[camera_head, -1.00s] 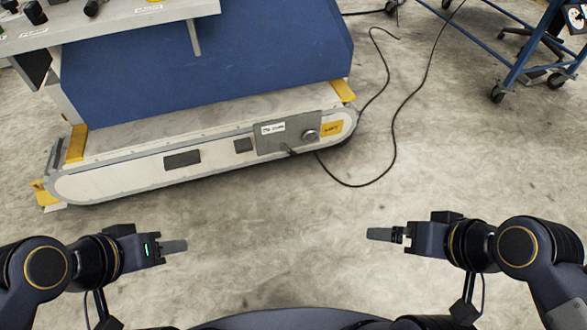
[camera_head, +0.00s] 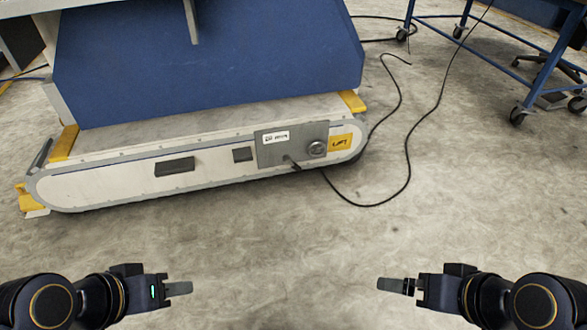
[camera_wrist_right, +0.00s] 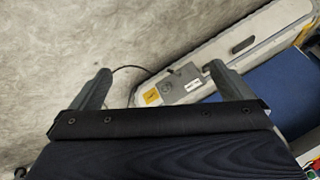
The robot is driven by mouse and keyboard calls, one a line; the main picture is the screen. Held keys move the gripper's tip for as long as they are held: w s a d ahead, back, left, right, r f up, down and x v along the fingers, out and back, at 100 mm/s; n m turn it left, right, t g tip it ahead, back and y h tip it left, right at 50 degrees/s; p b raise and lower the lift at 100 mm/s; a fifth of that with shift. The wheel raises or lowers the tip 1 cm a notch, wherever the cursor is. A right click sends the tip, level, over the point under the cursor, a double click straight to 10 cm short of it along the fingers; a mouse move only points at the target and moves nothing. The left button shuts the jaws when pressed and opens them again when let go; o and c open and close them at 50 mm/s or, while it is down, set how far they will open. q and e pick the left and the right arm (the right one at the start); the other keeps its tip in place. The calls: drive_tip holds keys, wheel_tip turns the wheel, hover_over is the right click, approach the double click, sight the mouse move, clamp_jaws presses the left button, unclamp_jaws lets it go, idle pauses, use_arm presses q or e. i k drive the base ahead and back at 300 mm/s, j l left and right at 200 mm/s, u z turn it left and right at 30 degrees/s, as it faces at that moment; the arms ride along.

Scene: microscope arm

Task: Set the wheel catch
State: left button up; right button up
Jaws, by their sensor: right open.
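The white base (camera_head: 110,185) of a blue machine stands ahead on the floor. I cannot tell for sure which part is the wheel catch. A yellow piece (camera_head: 30,200) sticks out at the base's left end. My left gripper (camera_head: 180,288) is side-on and empty, apart from the base; its jaw gap is hidden. My right gripper (camera_head: 391,284) is also apart from it; the right wrist view shows its fingers spread and empty (camera_wrist_right: 158,82).
A black cable (camera_head: 408,150) loops on the floor right of the base. A blue wheeled cart (camera_head: 480,45) stands at the upper right. The concrete floor (camera_head: 285,235) between my grippers and the base is clear.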

sight(293, 165)
drive_tip(key=i+j+u, duration=0.1)
drive_tip(key=i+j, duration=0.2)
drive_tip(key=i, duration=0.2)
drive_tip(key=i+j+u, duration=0.15)
drive_tip(key=i+j, duration=0.15)
drive_tip(key=i, duration=0.2)
drive_tip(key=i+j+u, duration=0.1)
drive_tip(key=i, duration=0.4)
drive_tip(key=j, duration=0.1)
